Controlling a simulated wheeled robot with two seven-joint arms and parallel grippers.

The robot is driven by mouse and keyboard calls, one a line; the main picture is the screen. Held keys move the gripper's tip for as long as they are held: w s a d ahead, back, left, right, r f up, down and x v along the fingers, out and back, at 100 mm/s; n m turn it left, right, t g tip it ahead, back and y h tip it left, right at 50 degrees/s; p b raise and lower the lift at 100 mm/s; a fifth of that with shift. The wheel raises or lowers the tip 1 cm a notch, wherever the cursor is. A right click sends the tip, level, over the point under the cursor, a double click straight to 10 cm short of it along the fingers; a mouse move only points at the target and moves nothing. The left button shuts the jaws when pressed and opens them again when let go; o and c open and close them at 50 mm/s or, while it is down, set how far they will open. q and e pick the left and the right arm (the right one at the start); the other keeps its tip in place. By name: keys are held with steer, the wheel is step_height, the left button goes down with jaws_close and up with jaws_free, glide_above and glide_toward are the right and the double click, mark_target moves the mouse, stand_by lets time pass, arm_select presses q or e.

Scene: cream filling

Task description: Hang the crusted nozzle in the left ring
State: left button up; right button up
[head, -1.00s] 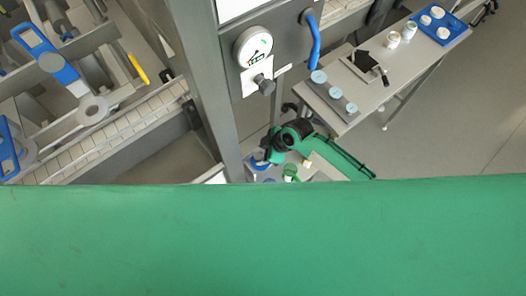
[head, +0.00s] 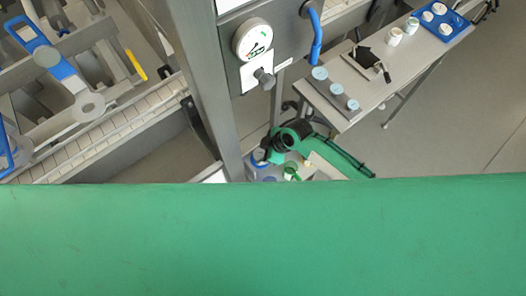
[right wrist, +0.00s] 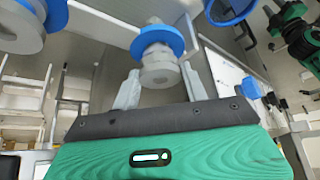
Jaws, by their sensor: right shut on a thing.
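In the right wrist view my right gripper (right wrist: 160,92) is shut on a grey, stepped, round piece, which I take for the nozzle (right wrist: 160,74). It sits between the two pale fingers. A blue collar (right wrist: 158,40) shows directly above it; I cannot tell whether it is part of the nozzle. An open blue ring (right wrist: 231,9) is at the upper right, apart from the nozzle. I cannot tell whether it is the left ring. Crust is too small to make out. My right gripper cannot be made out in the head view. My left gripper is in neither view.
In the head view a machine with blue handles (head: 67,70) stands left. A post with a gauge (head: 253,39) is in the middle. A grey table (head: 335,105) with jars and a blue tray (head: 452,30) stands right.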

steer(key=shift+f, duration=0.2)
steer(key=o, duration=1.6)
step_height(320, 180, up, 7)
steer(key=p, duration=0.6)
stand_by(0.4)
